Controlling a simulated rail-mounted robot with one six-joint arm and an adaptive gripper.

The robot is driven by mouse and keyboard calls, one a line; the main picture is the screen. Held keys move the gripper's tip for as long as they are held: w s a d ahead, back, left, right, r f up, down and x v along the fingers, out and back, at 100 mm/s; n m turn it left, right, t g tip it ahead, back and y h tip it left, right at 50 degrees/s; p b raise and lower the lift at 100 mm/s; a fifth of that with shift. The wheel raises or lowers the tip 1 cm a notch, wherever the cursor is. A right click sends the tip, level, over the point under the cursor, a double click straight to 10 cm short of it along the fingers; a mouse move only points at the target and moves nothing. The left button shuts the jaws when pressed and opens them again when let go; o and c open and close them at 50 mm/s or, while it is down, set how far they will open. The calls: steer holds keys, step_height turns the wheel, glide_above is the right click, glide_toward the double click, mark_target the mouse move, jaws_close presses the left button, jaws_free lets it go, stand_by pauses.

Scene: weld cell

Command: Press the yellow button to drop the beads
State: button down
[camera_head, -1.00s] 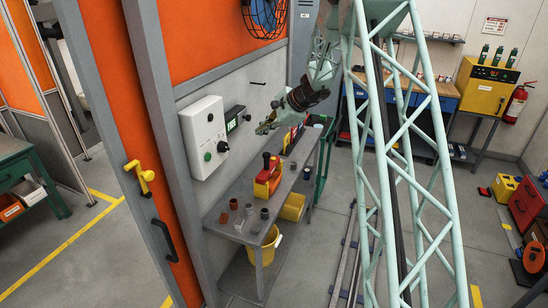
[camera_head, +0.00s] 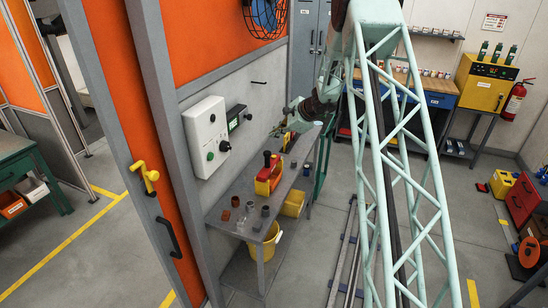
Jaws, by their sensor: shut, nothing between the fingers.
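My gripper (camera_head: 279,129) is small in the picture, above the far part of the grey wall bench (camera_head: 228,208). It is shut and empty, with its fingers pointing down and to the left. A small yellow part (camera_head: 288,143) shows just below and right of the fingers, partly hidden by them. I cannot tell whether it is the yellow button or whether the fingers touch it. A red and yellow device (camera_head: 268,178) with a black top stands on the bench, nearer than the gripper. I make out no beads.
A white control box (camera_head: 205,138) with green and black knobs and a dark display box (camera_head: 238,117) are on the wall left of my gripper. Several small cups (camera_head: 265,211) stand on the bench's near end. Open floor lies right.

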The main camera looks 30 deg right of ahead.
steer(key=shift+f, duration=0.2)
steer(key=b, duration=0.2)
glide_above(274, 157)
steer(key=shift+f, duration=2.9)
steer(key=shift+d+f+b, duration=0.1)
steer(key=shift+f+b, duration=1)
steer(key=shift+f, duration=0.1)
steer(key=shift+f+b, duration=1.05)
steer(key=shift+b, duration=0.5)
steer(key=shift+r, duration=0.2)
stand_by(0.5)
steer(key=shift+r, duration=0.75)
